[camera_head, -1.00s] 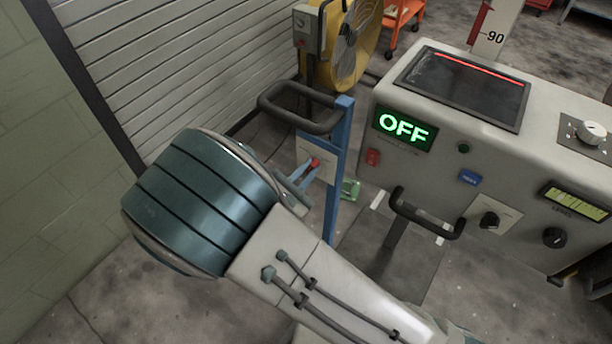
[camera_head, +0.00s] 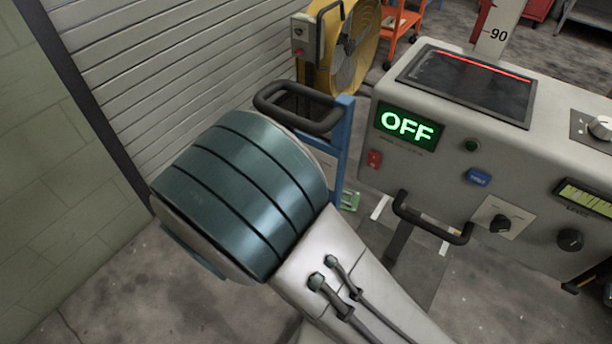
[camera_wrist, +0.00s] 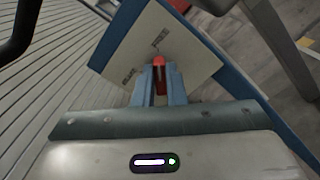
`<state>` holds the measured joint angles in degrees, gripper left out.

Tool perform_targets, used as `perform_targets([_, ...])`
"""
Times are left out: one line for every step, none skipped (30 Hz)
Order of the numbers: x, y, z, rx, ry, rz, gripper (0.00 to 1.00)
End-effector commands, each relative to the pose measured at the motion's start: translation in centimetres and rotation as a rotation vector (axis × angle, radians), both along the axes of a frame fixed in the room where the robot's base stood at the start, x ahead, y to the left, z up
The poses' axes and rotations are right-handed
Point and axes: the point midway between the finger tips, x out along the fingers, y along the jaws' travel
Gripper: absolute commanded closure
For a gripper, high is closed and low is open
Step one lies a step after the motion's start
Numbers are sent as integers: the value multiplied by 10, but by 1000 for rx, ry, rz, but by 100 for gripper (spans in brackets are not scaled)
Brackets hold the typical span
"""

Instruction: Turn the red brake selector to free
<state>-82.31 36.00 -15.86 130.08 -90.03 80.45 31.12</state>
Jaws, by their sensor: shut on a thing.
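The red brake selector (camera_wrist: 159,63) shows in the wrist view on a pale plate (camera_wrist: 185,48) with small dark lettering, which is blurred. The plate is fixed to a blue post, and its edge also shows in the head view (camera_head: 322,158). My gripper (camera_wrist: 159,80) is shut on the red selector, one blue finger on each side. In the wrist view the selector's visible part lies along the line of the fingers. In the head view my arm hides the selector and the gripper.
A black handle (camera_head: 298,107) tops the blue post (camera_head: 340,145). To the right stands a grey console (camera_head: 440,160) with a green OFF display (camera_head: 408,126), knobs and a black front handle (camera_head: 432,222). A yellow fan (camera_head: 350,50) stands behind, by the slatted shutter (camera_head: 190,60).

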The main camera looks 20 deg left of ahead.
Motion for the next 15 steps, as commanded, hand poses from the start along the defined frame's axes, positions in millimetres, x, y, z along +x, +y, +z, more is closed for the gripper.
perform_targets([0,1,0,3,-1,1,100])
perform_targets([0,1,0,3,-1,1,100])
perform_targets([0,1,0,3,-1,1,100])
perform_targets([0,1,0,3,-1,1,100])
perform_targets([0,1,0,3,-1,1,84])
perform_targets([0,1,0,3,-1,1,72])
perform_targets([0,1,0,2,-1,1,67])
perform_targets([0,1,0,2,-1,1,67])
perform_targets([0,1,0,2,0,1,67])
perform_targets([0,1,0,2,0,1,67])
perform_targets([0,0,0,1,0,1,67])
perform_targets([0,0,0,1,0,1,67])
perform_targets([0,0,0,1,0,1,67])
perform_targets([0,0,0,1,0,1,67])
perform_targets([0,1,0,1,0,1,67])
